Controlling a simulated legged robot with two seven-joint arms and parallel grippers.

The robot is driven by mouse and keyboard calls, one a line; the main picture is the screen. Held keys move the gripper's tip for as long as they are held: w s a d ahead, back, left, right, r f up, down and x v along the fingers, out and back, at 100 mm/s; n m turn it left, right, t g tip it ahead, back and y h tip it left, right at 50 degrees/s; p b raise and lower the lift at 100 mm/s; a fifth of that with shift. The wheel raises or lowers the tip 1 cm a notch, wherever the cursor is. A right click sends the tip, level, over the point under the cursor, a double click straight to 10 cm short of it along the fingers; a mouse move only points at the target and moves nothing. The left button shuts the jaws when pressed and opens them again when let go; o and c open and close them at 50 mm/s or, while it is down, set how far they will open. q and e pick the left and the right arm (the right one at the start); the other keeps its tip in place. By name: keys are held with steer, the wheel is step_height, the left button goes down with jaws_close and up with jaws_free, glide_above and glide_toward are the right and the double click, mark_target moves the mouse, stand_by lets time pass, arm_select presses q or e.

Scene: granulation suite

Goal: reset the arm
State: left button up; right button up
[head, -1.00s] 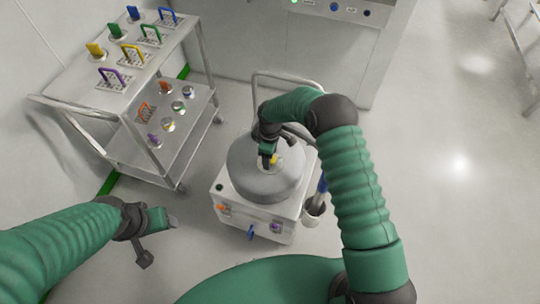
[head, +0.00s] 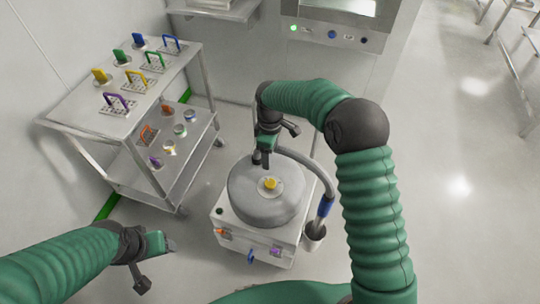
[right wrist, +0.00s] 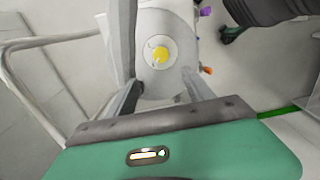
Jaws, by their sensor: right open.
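My right gripper (head: 261,162) is open and empty above the back of a grey round drum (head: 250,203) on a white machine. A yellow plug (head: 270,184) sits in a pale round disc on top of the drum, apart from the fingers. In the right wrist view the yellow plug (right wrist: 160,56) shows beyond and between the spread fingers (right wrist: 162,92). My right arm arches in from the right. My left gripper (head: 170,244) hangs over bare floor at the lower left; its fingers are too small to tell open from shut.
A two-level steel cart (head: 123,122) with coloured plugs and handled racks stands at the left. A hose with a blue grip (head: 325,206) ends in a cup (head: 313,236) at the machine's right. A cabinet (head: 340,60) stands behind.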

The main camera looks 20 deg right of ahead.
steer(key=s+d+r+m+t+p, duration=0.1)
steer(key=s+r+m, duration=0.1)
steer(key=s, duration=0.5)
steer(key=s+d+r+m+p, duration=0.1)
steer(key=s+r+m+p, duration=0.1)
steer(key=s+m, duration=0.3)
steer(key=s+d+r+m+t+p, duration=0.1)
steer(key=s+r+m, duration=0.3)
steer(key=s, duration=0.6)
steer(key=shift+s+t, duration=0.3)
steer(key=shift+s, duration=0.05)
steer(key=shift+s+r, duration=0.1)
steer(key=shift+r, duration=0.05)
